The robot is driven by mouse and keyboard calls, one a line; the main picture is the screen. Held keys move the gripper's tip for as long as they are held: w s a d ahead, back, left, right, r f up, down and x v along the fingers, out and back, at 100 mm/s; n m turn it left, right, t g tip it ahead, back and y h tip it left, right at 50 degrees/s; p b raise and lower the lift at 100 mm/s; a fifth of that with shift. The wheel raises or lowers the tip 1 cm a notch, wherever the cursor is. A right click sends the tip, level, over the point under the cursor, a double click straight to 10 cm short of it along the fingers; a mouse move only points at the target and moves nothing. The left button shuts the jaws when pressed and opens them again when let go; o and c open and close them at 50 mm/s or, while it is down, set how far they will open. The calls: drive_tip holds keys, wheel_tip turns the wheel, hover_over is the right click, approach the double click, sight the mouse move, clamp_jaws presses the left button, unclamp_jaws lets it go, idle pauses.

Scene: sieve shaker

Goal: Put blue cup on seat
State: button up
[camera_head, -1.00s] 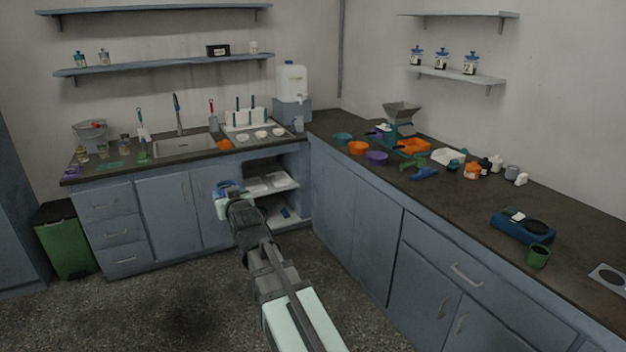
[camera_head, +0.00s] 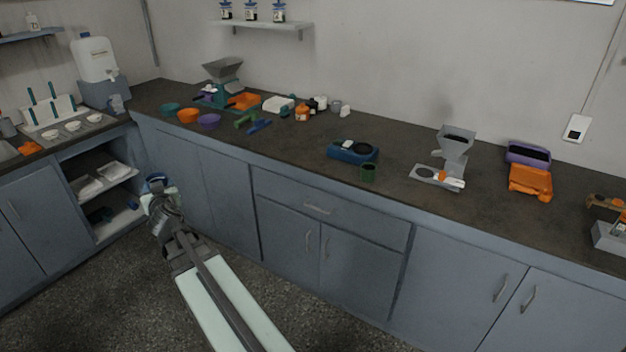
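My gripper (camera_head: 159,196) is in front of the left-hand cupboards, below the counter edge. It appears shut on the blue cup (camera_head: 157,179), whose dark blue rim shows at the gripper's tip. The fingers are small and partly hidden by the wrist. I cannot tell for certain which object is the seat. A grey hopper machine with a light base plate (camera_head: 425,174) stands on the right part of the counter, well away from my gripper.
The counter front is bare between the scale and the hopper machine.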

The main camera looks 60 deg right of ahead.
drive_tip(key=s+d+f+m+g+h, duration=0.2)
drive_tip(key=s+d, duration=0.3)
drive_tip(key=d, duration=0.2)
drive_tip(key=s+d+f+m+g+h, duration=0.25)
drive_tip(key=s+d, duration=0.25)
drive_tip(key=d, duration=0.3)
drive_tip(key=m+g+h, duration=0.3)
drive_tip(key=m+g, duration=0.9)
drive_tip(key=g, duration=0.4)
approach(420, 192)
drive_tip(key=shift+t, duration=0.25)
drive_tip(key=s+d+r, duration=0.1)
drive_tip(key=d, duration=0.2)
drive_tip(key=s+d, duration=0.1)
drive_tip(key=d, duration=0.2)
drive_tip(key=s+d+r, duration=0.1)
drive_tip(key=d, duration=0.2)
drive_tip(key=shift+s+d+r, duration=0.25)
drive_tip(key=shift+r, duration=0.05)
drive_tip(key=shift+f, duration=0.75)
drive_tip(key=shift+f, duration=0.15)
drive_tip(key=o, duration=1.1)
